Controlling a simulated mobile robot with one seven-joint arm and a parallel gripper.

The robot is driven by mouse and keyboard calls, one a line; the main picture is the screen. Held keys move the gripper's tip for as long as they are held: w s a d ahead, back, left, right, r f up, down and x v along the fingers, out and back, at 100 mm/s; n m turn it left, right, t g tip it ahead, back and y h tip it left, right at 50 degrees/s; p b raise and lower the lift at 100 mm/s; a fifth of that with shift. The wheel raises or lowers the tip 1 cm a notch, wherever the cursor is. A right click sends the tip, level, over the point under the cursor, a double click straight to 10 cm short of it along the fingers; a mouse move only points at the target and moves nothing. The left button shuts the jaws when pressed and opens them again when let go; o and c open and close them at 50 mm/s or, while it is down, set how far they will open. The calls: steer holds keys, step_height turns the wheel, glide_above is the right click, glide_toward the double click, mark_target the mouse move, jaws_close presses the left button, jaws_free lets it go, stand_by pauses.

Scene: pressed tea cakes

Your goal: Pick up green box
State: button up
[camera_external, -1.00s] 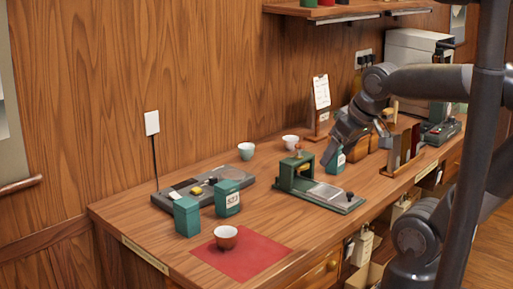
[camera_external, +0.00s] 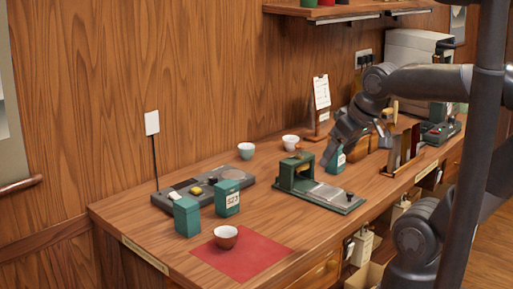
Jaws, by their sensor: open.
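Three green boxes show on the wooden table. A plain one (camera_external: 187,217) stands at the left. A second with a white label (camera_external: 227,198) stands just right of it. A third, smaller in view and with a pale label (camera_external: 338,162), stands behind the green press, right at my gripper. My gripper (camera_external: 328,158) points down and left, with its fingertips low beside this third box. It is open. The arm partly covers that box, and I cannot tell whether the fingers are around it or only beside it.
A green press (camera_external: 318,190) stands in front of my gripper. A dark scale-like tray (camera_external: 203,187) lies behind the left boxes. Two pale cups (camera_external: 246,150) (camera_external: 290,142) stand behind. A wooden rack (camera_external: 403,150) is at right.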

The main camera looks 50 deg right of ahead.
steer(key=g, duration=0.6)
glide_above(336, 154)
steer(key=w+d, duration=0.2)
steer(key=shift+n, duration=0.4)
step_height(336, 154, down, 7)
steer(key=shift+s+a, duration=0.1)
steer(key=f, duration=0.5)
steer(key=shift+d, duration=0.35)
steer(key=shift+s+f, duration=0.1)
steer(key=shift+f, duration=3)
steer(key=shift+c, duration=0.3)
